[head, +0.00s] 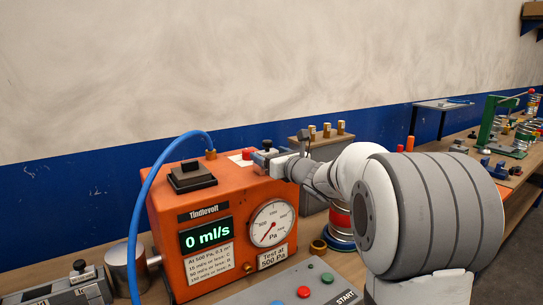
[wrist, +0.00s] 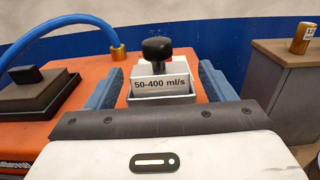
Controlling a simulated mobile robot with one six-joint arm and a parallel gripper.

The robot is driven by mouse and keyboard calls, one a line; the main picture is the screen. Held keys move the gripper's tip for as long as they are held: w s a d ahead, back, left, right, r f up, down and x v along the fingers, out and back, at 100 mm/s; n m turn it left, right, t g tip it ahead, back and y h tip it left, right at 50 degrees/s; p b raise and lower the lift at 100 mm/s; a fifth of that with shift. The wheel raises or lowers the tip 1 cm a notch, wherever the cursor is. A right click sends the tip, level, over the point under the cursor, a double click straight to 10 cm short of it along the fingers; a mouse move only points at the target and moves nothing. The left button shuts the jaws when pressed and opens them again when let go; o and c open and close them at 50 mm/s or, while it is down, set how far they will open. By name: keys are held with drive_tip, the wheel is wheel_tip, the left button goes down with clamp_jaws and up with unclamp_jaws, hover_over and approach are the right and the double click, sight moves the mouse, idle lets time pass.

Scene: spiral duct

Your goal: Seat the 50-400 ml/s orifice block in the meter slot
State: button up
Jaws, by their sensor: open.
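The 50-400 ml/s orifice block (wrist: 161,85) is pale with a black knob (wrist: 157,48) on top. It stands upright at a white-rimmed slot (wrist: 160,99) on top of the orange meter (head: 170,216). How deep it sits in the slot I cannot tell. My gripper (wrist: 160,80) is open, with one blue finger on each side of the block and a gap visible on both sides. In the head view my gripper (head: 270,158) is over the meter's back right corner, and the black knob (head: 267,144) shows beside it. The meter display (head: 205,233) reads 0 ml/s.
A black block on a dark plate (head: 193,177) sits on the meter's top left. A blue hose (head: 150,190) arches to a brass fitting (head: 211,154). A grey cabinet with brass pieces (head: 326,131) stands behind my arm. A control box (head: 304,291) is in front.

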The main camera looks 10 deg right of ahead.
drive_tip(key=b+v, duration=0.2)
drive_tip(key=v, duration=1)
drive_tip(key=s+a+f+n+g, duration=1)
drive_tip(key=s+a+f+n, duration=0.3)
drive_tip(key=s+n, duration=0.4)
drive_tip(key=s+d+f+n+g+h, duration=0.4)
drive_tip(key=s+d+f+n+h, duration=0.2)
drive_tip(key=s+n, duration=0.5)
wheel_tip(320, 180, down, 3)
drive_tip(key=d+n, duration=0.2)
drive_tip(key=n, duration=0.1)
drive_tip(key=shift+s+d+n+h, duration=0.3)
drive_tip(key=shift+d+h, duration=0.05)
drive_tip(key=shift+h, duration=0.05)
drive_tip(key=shift+c, duration=0.2)
